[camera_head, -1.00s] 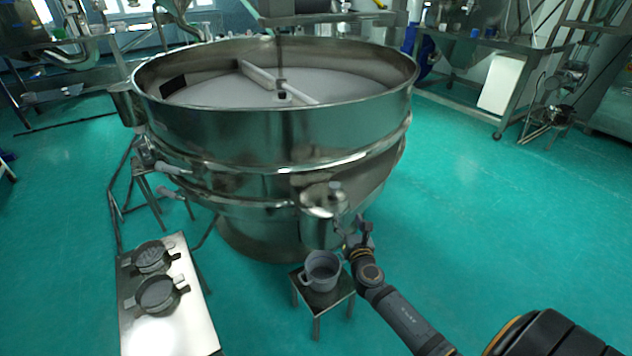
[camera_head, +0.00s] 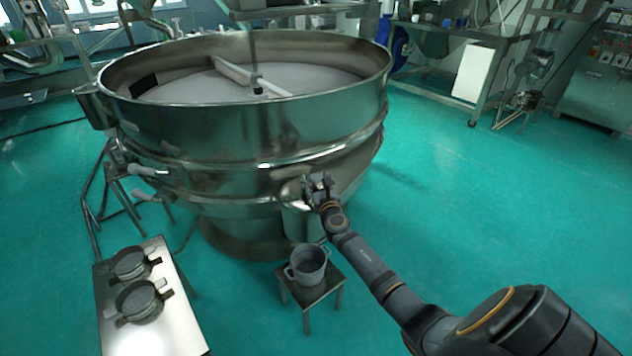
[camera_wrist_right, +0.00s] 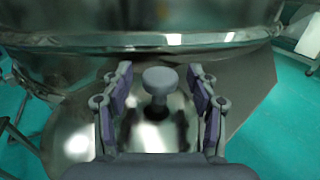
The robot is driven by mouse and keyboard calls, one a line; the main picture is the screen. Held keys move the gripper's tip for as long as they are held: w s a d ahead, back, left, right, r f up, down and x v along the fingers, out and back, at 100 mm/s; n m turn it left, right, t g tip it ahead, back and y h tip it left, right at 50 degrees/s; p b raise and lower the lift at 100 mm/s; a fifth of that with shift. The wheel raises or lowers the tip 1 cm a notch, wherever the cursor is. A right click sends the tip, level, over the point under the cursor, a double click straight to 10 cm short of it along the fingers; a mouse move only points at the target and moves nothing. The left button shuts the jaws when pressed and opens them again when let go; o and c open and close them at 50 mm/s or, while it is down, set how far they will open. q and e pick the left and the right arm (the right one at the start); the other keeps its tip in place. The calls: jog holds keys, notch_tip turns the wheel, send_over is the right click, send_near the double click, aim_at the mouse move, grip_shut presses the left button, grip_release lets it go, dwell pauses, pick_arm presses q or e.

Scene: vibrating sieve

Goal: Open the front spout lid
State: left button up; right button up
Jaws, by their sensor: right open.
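The large round steel sieve (camera_head: 240,130) fills the middle of the head view. Its front spout (camera_head: 298,222) sticks out at the lower right of the drum, and my right gripper covers most of the lid on top. In the right wrist view the shiny lid (camera_wrist_right: 160,137) carries a round grey knob (camera_wrist_right: 160,82). My right gripper (camera_head: 318,184) is at the lid; it also shows in the right wrist view (camera_wrist_right: 160,95). Its fingers are open on either side of the knob, with a gap on both sides. My left gripper is not in view.
A grey pot (camera_head: 307,264) stands on a small stool (camera_head: 325,287) below the spout. A low steel table (camera_head: 165,325) at the lower left bears two round sieve pans (camera_head: 141,300). Green floor (camera_head: 450,220) is clear on the right.

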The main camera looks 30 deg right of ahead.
jog(key=c, duration=0.3)
grip_shut()
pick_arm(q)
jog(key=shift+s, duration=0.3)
pick_arm(e)
jog(key=shift+r, duration=0.1)
